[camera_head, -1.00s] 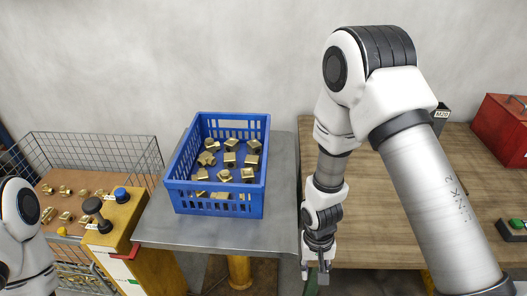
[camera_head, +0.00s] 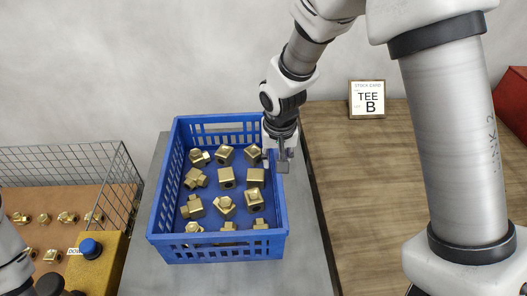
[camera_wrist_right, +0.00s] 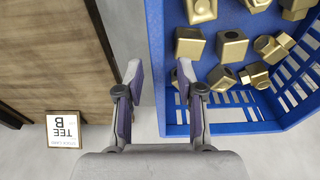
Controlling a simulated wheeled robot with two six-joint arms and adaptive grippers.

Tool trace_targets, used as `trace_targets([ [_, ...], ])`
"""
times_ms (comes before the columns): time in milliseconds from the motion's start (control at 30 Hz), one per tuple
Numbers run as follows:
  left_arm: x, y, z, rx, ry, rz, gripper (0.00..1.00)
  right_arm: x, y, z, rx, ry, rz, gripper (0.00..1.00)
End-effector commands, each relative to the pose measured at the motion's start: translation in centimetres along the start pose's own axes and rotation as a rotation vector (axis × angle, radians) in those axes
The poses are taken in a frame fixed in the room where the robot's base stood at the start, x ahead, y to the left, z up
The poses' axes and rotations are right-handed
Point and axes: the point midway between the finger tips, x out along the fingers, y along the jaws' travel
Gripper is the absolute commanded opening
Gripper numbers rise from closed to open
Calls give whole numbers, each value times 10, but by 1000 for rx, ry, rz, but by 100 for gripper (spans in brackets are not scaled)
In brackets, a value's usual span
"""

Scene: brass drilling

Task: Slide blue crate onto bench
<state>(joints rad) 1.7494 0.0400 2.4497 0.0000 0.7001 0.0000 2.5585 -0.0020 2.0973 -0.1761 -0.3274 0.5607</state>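The blue crate (camera_head: 166,190) holds several brass fittings (camera_head: 227,178) and sits on a grey metal table top (camera_head: 305,245). The wooden bench (camera_head: 365,200) is right of that table top. My right gripper (camera_head: 282,163) is at the crate's right wall, toward its far end. In the right wrist view, my right gripper (camera_wrist_right: 158,85) is open, with one finger outside the crate wall (camera_wrist_right: 156,50) and the other over its inner side. I cannot tell whether either finger touches the wall. Only part of my left arm shows at the left edge; its gripper is out of view.
A "TEE B" stock card (camera_head: 367,99) stands at the bench's far edge. A red box (camera_head: 512,105) is at far right. A wire basket (camera_head: 75,170) with brass parts and a yellow control post (camera_head: 95,265) stand left. The bench middle looks clear.

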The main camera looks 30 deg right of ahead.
Motion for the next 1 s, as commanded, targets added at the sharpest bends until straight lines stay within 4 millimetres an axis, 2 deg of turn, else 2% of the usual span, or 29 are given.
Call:
trace_targets([
  [67,7,0,0,0,-1,0,0,7,0,1,0,0,0,38],
  [500,5,0,0,0,0,0,0,10,0,1,0,-1,1,38],
  [633,4,0,0,0,0,0,0,26,0,2,-1,-4,2,38],
  [900,7,0,0,0,0,0,0,72,0,2,-1,-2,1,38],
  [1000,8,0,0,0,0,0,0,81,0,1,-1,-2,0,38],
])
